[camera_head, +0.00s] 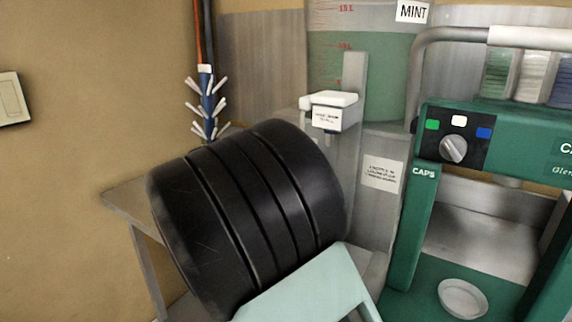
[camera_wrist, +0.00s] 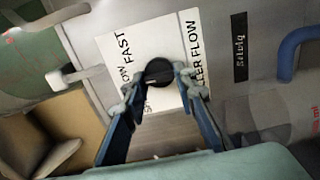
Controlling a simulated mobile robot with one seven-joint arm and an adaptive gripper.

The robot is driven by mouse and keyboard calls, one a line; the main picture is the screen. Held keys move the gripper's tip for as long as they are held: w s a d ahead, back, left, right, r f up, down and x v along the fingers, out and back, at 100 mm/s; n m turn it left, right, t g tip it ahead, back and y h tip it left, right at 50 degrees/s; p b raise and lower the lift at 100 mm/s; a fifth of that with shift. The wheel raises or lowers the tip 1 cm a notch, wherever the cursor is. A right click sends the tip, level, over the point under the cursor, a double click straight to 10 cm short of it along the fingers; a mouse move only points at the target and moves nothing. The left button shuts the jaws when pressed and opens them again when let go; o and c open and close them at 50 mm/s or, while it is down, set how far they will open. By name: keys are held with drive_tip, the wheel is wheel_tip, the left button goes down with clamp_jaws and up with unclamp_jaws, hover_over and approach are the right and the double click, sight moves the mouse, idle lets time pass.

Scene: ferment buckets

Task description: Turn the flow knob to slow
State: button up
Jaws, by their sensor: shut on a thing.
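In the wrist view, the flow knob (camera_wrist: 158,71) is a round black knob on a white label plate (camera_wrist: 145,45). The plate reads "FAST" and, partly covered, "FILLER FLOW". Another word at its left, ending in "OW", is partly hidden by a finger. My gripper (camera_wrist: 160,82) has its two fingers on either side of the knob, shut on it. I cannot tell which way the knob points. In the head view, my dark arm covers the middle, and neither the gripper nor the flow knob shows.
A green capping machine (camera_head: 436,200) stands at the right in the head view, with its own grey selector knob (camera_head: 453,149) and a white dish (camera_head: 462,298) below. A green-filled tank (camera_head: 383,65) stands behind my arm. In the wrist view, a blue handle (camera_wrist: 298,52) is at the right.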

drive_tip(key=o, duration=1.2)
drive_tip(key=shift+c, duration=0.2)
drive_tip(key=v, duration=1.2)
